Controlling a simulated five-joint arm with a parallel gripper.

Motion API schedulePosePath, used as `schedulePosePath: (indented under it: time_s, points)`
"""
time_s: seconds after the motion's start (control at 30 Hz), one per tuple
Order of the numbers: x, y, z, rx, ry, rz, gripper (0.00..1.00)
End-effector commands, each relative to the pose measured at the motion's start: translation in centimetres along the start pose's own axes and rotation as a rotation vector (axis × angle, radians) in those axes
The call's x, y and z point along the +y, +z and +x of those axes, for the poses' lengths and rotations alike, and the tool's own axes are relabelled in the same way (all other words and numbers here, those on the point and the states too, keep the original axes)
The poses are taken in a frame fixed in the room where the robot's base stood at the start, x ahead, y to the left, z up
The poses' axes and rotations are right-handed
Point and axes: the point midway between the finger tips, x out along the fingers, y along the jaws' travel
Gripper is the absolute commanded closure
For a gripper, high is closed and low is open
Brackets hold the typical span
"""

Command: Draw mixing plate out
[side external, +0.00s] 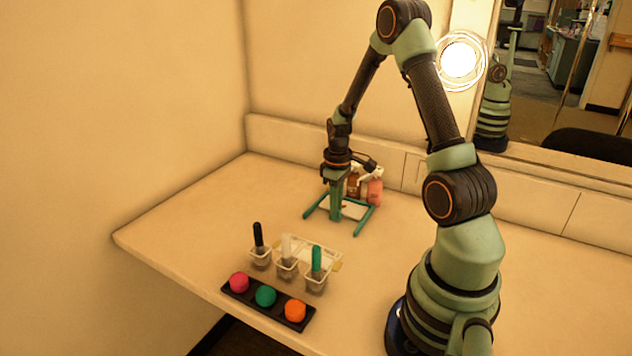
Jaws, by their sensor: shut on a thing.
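My gripper (336,218) points straight down at a green frame with two side rails (366,220) near the back of the counter. It is shut on the pale mixing plate (354,211), which lies low between the rails. The gripper hides part of the plate and the exact grip. I cannot tell how far the plate sits inside the frame.
A pale flat tray (318,251) lies in front of the frame, partly behind three small cups (287,269) holding black, white and green tools. A black holder (268,302) with pink, green and orange balls is nearest. Bottles (375,192) stand behind the frame. The left counter is clear.

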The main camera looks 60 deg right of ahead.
Motion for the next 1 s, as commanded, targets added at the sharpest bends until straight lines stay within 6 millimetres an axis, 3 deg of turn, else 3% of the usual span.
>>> schedulePosePath:
  time_s: [0.23, 0.57, 0.9, 0.93, 1.0]
  points:
    - [-0.6, -0.1, -0.1, 0.0, 0.0, -0.002, 1.0]
    - [-6.4, -0.1, -0.1, 0.001, 0.001, -0.004, 1.0]
    - [-6.7, -0.1, -0.1, 0.003, 0.002, 0.001, 1.0]
    - [-6.7, -0.1, -0.1, 0.003, 0.002, 0.001, 0.71]
    - [-6.7, -0.1, -0.1, 0.002, 0.001, 0.001, 0.53]
